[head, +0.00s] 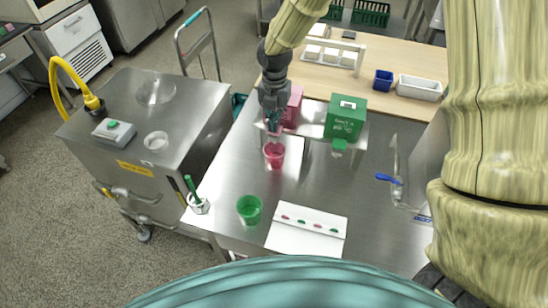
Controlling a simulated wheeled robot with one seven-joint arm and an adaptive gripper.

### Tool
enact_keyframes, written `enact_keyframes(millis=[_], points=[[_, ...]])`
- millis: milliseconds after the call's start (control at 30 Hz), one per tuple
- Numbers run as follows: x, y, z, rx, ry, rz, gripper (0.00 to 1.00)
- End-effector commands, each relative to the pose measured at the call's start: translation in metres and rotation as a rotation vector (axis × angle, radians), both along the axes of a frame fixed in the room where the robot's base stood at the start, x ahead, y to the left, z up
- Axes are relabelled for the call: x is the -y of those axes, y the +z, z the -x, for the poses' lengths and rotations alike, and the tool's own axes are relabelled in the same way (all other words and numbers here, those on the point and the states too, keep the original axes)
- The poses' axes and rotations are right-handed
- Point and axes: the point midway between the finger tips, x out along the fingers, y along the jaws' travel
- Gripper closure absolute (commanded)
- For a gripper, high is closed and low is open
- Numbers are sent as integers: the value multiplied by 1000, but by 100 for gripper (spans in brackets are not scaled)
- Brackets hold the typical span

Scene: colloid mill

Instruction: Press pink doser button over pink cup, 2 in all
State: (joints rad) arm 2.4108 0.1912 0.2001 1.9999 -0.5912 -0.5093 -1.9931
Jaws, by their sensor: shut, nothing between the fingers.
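My gripper (273,120) is shut and empty, in front of the pink doser (294,106) and over the pink cup. The pink doser stands at the back of the steel table, partly hidden by my arm; its button is not visible. The pink cup (274,155) stands upright below my gripper's tip. Whether the gripper touches the doser cannot be told.
A green cup (249,209) and a white card (307,231) with pink and green marks lie on the steel table (225,193) nearer me. A small holder (198,206) with a green stick is at the left edge. A blue-handled valve (388,179) is at right.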

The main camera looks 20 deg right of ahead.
Motion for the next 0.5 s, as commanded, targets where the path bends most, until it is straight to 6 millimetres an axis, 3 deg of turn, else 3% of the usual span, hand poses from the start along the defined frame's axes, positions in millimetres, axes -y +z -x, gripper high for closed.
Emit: enact_keyframes(millis=[500], points=[[0,-14,0,1,-1,-1,100]])
